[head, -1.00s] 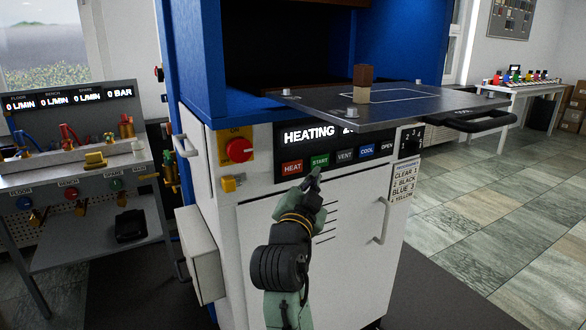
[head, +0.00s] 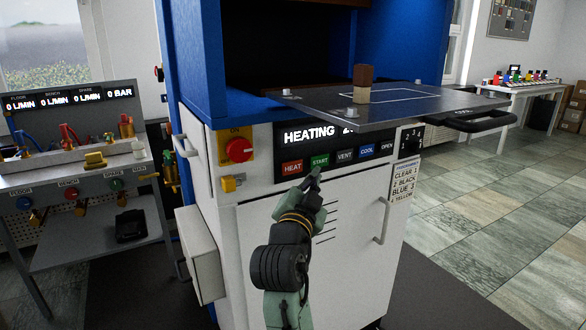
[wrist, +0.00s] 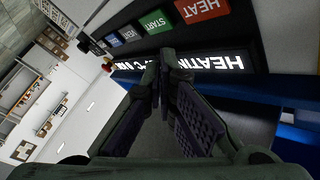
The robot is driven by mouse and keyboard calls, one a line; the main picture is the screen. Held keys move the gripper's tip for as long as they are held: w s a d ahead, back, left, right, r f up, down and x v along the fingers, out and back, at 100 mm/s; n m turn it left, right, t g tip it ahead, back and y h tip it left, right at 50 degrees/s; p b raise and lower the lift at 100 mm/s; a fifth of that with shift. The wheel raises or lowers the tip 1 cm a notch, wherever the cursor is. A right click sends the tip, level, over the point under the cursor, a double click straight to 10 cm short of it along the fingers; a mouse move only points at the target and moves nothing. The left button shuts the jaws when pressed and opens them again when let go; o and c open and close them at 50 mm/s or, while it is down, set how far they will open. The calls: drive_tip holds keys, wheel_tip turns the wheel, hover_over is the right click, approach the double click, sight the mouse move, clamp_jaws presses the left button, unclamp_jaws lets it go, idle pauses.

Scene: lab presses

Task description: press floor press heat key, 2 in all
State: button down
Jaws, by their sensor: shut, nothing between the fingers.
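The floor press (head: 360,245) is a blue and white cabinet. Its red HEAT key (head: 292,167) is at the left end of a key row, under a display (head: 310,134) that reads HEATING. The red key also shows in the wrist view (wrist: 201,10) at the top, with the green START key (wrist: 155,21) beside it. My gripper (head: 316,173) is shut and empty. In the head view its tip is just below the green START key (head: 320,160), right of the HEAT key. I cannot tell whether it touches the panel. In the wrist view the fingertips (wrist: 164,65) appear in front of the display.
A dark plate (head: 420,105) juts out above the keys, carrying a wood and dark block (head: 362,83). A red knob (head: 238,150) is left of the display. A gas bench (head: 70,180) stands at left. Open floor (head: 510,220) lies at right.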

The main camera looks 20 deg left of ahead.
sight(299, 171)
idle(0.4)
drive_tip(key=s+d+p, duration=0.2)
drive_tip(key=d+p, duration=0.1)
drive_tip(key=p, duration=0.4)
drive_tip(key=shift+s+p, duration=0.2)
drive_tip(key=shift+p, duration=0.15)
drive_tip(key=shift+w, duration=0.1)
drive_tip(key=shift+w+a+b, duration=0.2)
drive_tip(key=shift+w+a, duration=0.7)
drive_tip(key=shift+a, duration=0.25)
drive_tip(key=shift+w+a+b, duration=0.15)
drive_tip(key=shift+w+a, duration=0.7)
drive_tip(key=shift+a, duration=0.3)
drive_tip(key=shift+w+a+b, duration=0.2)
drive_tip(key=shift+w+a, duration=0.7)
drive_tip(key=shift+a, duration=0.25)
drive_tip(key=shift+a, duration=0.1)
drive_tip(key=shift+w+a+b, duration=0.25)
drive_tip(key=shift+b, duration=0.05)
